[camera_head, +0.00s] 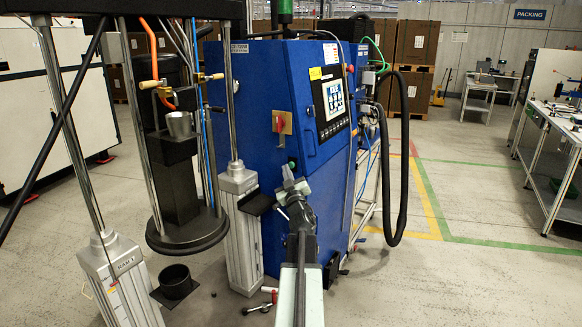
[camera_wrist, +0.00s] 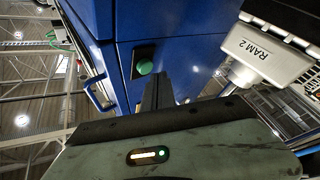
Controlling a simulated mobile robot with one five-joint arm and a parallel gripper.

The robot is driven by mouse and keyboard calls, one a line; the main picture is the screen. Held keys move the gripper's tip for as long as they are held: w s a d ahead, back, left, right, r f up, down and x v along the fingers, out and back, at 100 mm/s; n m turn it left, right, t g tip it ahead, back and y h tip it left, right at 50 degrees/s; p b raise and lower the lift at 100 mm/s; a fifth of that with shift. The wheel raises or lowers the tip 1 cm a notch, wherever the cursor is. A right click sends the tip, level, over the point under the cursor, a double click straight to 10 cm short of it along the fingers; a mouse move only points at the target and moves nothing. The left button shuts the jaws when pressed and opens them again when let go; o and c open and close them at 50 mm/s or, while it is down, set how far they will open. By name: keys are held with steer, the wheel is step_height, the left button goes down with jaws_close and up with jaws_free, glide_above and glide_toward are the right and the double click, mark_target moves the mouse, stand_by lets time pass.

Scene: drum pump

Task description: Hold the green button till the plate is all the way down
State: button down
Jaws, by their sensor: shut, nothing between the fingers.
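The green button (camera_wrist: 145,67) sits in a black plate on the blue cabinet in the wrist view. In the head view the button (camera_head: 291,164) is mostly hidden behind my gripper (camera_head: 288,176). My gripper is shut and empty, with its fingertips close in front of the cabinet. In the wrist view my fingers (camera_wrist: 157,78) overlap the button's lower right; I cannot tell whether they touch it. The round black plate (camera_head: 187,236) hangs level between the two grey ram columns, clear of the floor.
The blue cabinet (camera_head: 290,100) carries a red switch (camera_head: 280,123) and a screen (camera_head: 335,99). The ram columns (camera_head: 122,280) stand left of it. A black cup (camera_head: 176,282) and small tools (camera_head: 262,304) are low in front. Open floor lies right.

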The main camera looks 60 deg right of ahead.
steer(key=shift+d, duration=0.4)
